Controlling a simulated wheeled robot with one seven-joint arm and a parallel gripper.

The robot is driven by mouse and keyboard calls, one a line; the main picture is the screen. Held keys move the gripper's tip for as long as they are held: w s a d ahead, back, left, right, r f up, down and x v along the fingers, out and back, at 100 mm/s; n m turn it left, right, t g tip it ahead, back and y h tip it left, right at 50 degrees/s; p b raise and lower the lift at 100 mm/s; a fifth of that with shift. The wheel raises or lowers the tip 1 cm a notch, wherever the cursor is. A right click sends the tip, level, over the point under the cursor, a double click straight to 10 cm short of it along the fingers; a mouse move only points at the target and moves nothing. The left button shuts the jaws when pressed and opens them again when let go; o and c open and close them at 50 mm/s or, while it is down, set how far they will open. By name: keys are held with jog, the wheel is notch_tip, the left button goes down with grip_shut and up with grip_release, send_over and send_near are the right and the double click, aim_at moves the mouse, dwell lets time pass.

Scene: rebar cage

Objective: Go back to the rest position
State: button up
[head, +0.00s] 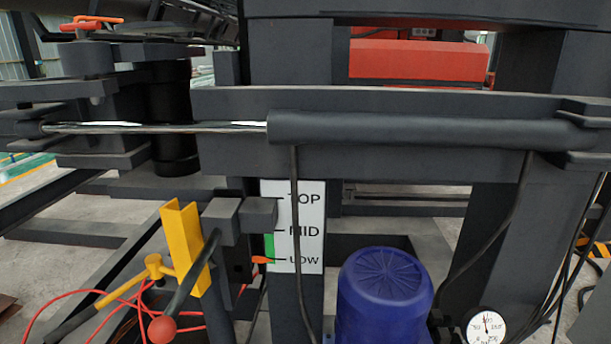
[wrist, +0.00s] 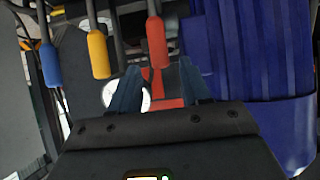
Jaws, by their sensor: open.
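My gripper (wrist: 158,68) shows in the wrist view with its two dark fingers apart and nothing held between them. The tip of a red-gripped lever (wrist: 157,42) appears between and beyond the fingertips; I cannot tell the distance between them. A yellow-gripped lever (wrist: 97,54) and a blue-gripped lever (wrist: 51,64) stand to the left of the fingers. My gripper cannot be made out in the head view.
A ribbed blue motor (wrist: 250,50) is close on the right of my gripper; its housing shows in the head view (head: 385,295). A TOP/MID/LOW sign (head: 310,225), a yellow bracket (head: 185,245), a gauge (head: 486,327), hanging cables and a long cylinder (head: 400,130) crowd the frame.

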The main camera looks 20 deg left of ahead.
jog(key=shift+p+v, duration=0.4)
jog(key=shift+v, duration=0.8)
jog(key=s+a+r+m+t+h, duration=0.1)
jog(key=s+r+m+t+h, duration=0.1)
jog(key=s, duration=2.3)
jog(key=s+r+t, duration=0.1)
jog(key=s+r, duration=1.6)
jog(key=r, duration=0.2)
jog(key=shift+s+d+t, duration=0.25)
jog(key=shift+d+t, duration=0.05)
jog(key=shift+d, duration=0.1)
